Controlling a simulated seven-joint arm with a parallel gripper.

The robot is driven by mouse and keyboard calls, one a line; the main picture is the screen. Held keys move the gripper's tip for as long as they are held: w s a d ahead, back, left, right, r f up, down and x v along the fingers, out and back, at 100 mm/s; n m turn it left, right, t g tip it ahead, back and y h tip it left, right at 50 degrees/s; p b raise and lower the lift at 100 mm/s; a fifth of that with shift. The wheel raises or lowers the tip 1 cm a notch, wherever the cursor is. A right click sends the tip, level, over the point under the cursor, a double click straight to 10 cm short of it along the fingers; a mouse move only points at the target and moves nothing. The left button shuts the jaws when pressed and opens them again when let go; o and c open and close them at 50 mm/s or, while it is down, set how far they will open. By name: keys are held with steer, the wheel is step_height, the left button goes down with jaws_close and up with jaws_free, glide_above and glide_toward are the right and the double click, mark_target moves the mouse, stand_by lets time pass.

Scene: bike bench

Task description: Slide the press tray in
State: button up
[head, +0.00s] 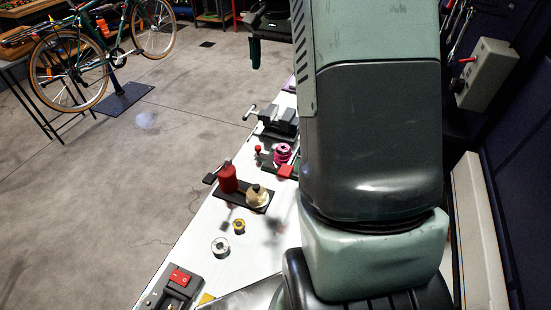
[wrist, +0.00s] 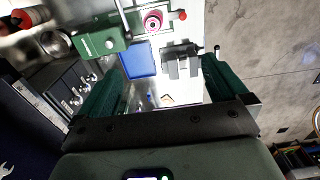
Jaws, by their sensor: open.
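In the wrist view, a blue tray (wrist: 139,61) lies beside a green press-like body (wrist: 102,37) with a metal rod; I take the blue piece to be the press tray. Its near end meets the green body; how far in it sits I cannot tell. My gripper (wrist: 157,70) is open, with its two dark green fingers wide apart. The tray shows between and beyond the fingers, with nothing visibly held. In the head view my arm hides the tray. A dark green finger-like part beside the arm near the top looks like my gripper.
A pink spool (wrist: 153,22) and a dark vise (wrist: 181,60) stand close to the tray. A grey unit with knobs (wrist: 72,92) is at left.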

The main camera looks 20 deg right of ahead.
mark_target(258, 147)
steer(key=shift+c, duration=0.5)
steer(key=shift+m, duration=0.7)
steer(key=w+a+f, duration=0.1)
steer(key=f, duration=0.4)
steer(key=w+a+f, duration=0.1)
steer(key=w+f, duration=0.1)
steer(key=f, duration=0.3)
steer(key=w+a+f, duration=0.1)
steer(key=f, duration=0.4)
steer(key=shift+w+a+f, duration=0.3)
steer(key=shift+a+f, duration=0.05)
steer(key=shift+f, duration=0.05)
steer(key=c, duration=0.8)
steer(key=f, duration=1.3)
steer(key=shift+w+a+f, duration=0.2)
steer(key=shift+a, duration=0.1)
jaws_close()
